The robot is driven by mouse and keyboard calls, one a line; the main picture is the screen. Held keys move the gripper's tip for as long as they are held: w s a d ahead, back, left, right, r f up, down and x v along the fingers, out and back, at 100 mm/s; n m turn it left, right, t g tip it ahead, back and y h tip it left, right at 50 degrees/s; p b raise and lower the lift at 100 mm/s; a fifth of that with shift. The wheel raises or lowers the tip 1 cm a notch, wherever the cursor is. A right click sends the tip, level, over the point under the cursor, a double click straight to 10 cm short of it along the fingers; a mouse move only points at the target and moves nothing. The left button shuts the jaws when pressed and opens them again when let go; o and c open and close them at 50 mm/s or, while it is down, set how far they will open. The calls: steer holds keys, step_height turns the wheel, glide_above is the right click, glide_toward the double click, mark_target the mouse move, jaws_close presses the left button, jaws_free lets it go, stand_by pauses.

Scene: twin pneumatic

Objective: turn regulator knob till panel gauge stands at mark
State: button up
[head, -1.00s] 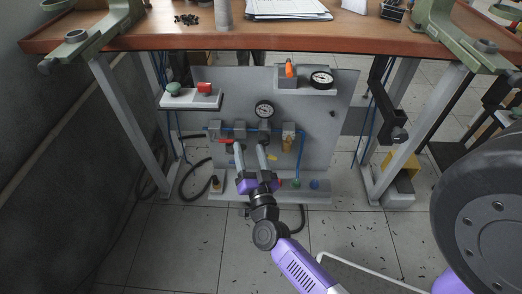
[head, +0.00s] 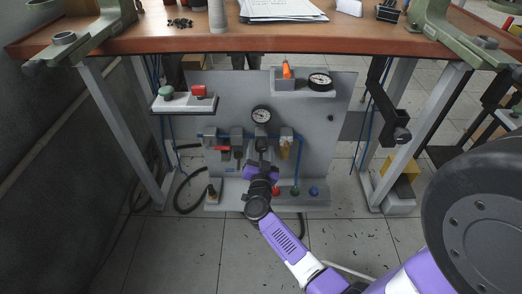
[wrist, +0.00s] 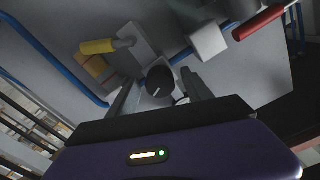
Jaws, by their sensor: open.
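The panel gauge (head: 261,115) is a round white dial with a black rim, upright at the middle of the grey panel (head: 325,135). Its needle and mark are too small to read. The regulator below it is mostly hidden behind my gripper in the head view. The wrist view shows its dark round knob (wrist: 160,82) with a pale line on its face. My gripper (wrist: 158,76) is open, with one finger on each side of the knob in that view. I cannot tell whether the fingers touch it. My gripper (head: 261,158) also shows just below the gauge in the head view.
A red-handled valve (head: 222,149) is left of the regulator and a yellow part (head: 285,150) right. A shelf above holds a second gauge (head: 319,81). Red, green and blue fittings line the base. The wooden bench top (head: 180,40) overhangs above.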

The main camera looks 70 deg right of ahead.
steer(key=shift+w+d, duration=0.2)
steer(key=shift+d, duration=0.25)
steer(key=shift+c, duration=0.5)
jaws_close()
